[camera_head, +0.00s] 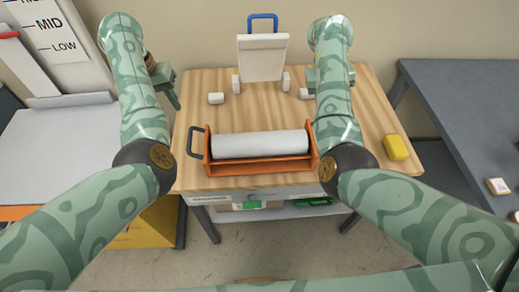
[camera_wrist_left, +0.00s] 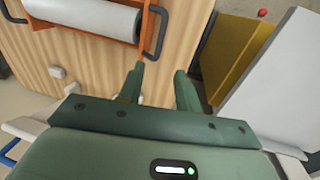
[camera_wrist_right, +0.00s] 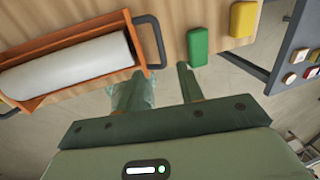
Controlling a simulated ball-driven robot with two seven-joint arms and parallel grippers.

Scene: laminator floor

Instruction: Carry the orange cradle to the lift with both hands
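The orange cradle (camera_head: 262,166) sits on the wooden table, holding a pale grey roll (camera_head: 260,144). Its dark left handle (camera_head: 190,141) shows in the head view. Its right handle (camera_wrist_right: 153,40) is hidden there by my right arm but shows in the right wrist view. The lift (camera_head: 45,155) stands at the left with a flat grey platform beside a LOW and MID sign. My left gripper (camera_head: 166,84) is open and empty, beyond and left of the cradle; its fingers (camera_wrist_left: 158,88) are apart from the handle. My right gripper (camera_wrist_right: 160,86) is open and empty near the right handle.
A white stand (camera_head: 262,58) with a blue handle is at the table's back, with small white pieces near it. A yellow block (camera_head: 396,147) and a green block (camera_wrist_right: 198,46) lie right of the cradle.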

